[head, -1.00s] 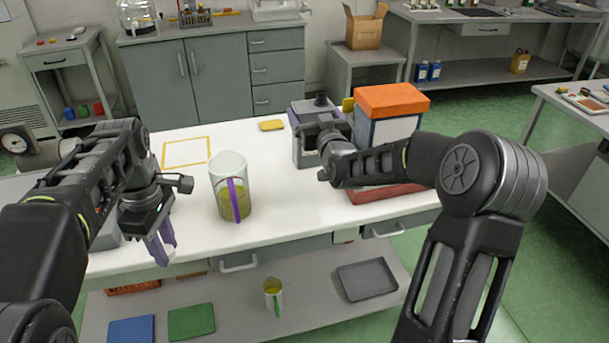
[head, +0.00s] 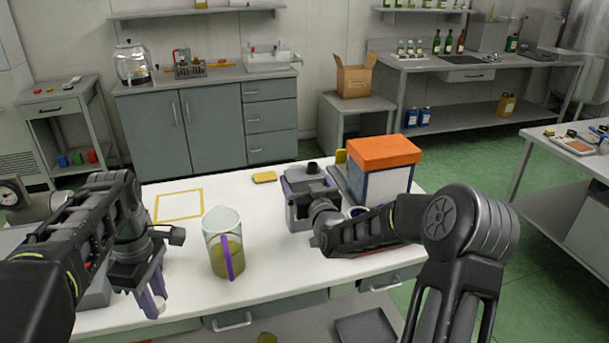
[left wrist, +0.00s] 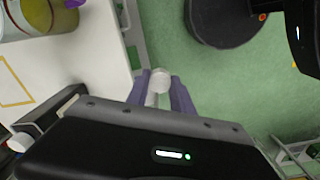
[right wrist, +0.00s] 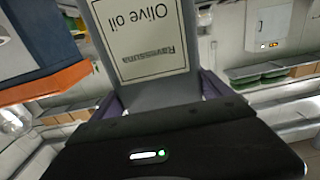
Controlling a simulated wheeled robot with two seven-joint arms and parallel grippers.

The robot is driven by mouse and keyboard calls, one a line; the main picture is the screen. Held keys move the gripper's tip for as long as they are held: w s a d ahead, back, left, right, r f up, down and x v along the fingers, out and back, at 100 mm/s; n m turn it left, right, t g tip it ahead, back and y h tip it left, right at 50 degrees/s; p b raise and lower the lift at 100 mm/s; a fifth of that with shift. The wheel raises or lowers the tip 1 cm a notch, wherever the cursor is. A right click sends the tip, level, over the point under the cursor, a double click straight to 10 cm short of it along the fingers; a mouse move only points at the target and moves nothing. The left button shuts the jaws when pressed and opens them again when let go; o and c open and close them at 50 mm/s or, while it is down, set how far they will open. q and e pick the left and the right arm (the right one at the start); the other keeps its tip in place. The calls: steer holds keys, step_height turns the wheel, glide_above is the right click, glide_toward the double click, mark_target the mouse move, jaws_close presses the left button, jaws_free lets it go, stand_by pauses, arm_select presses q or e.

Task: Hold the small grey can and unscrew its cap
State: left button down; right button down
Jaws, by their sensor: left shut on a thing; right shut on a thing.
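The can's "Olive oil" label (right wrist: 145,40) shows upside down in the right wrist view. My left gripper (head: 152,298) is over the table's front left edge, well apart from the can. In the left wrist view it is shut on a small whitish round piece (left wrist: 160,78), which looks like a cap; I cannot tell for sure.
A clear jug (head: 222,245) of yellow-green liquid with a purple handle stands between my grippers. The orange-and-white box (head: 388,175) stands right of the can. A yellow outlined square (head: 179,205) and a small yellow block (head: 264,177) lie behind.

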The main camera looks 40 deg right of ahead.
arm_select(q)
steer(key=shift+r, duration=0.15)
arm_select(e)
steer(key=shift+f, duration=0.6)
arm_select(q)
steer(key=shift+r+p, duration=0.5)
arm_select(e)
step_height(320, 180, down, 4)
steer(key=shift+r, duration=0.1)
arm_select(q)
steer(key=shift+f+b, duration=0.3)
arm_select(e)
steer(key=shift+f, duration=0.25)
jaws_free()
arm_select(q)
steer(key=shift+r, duration=0.1)
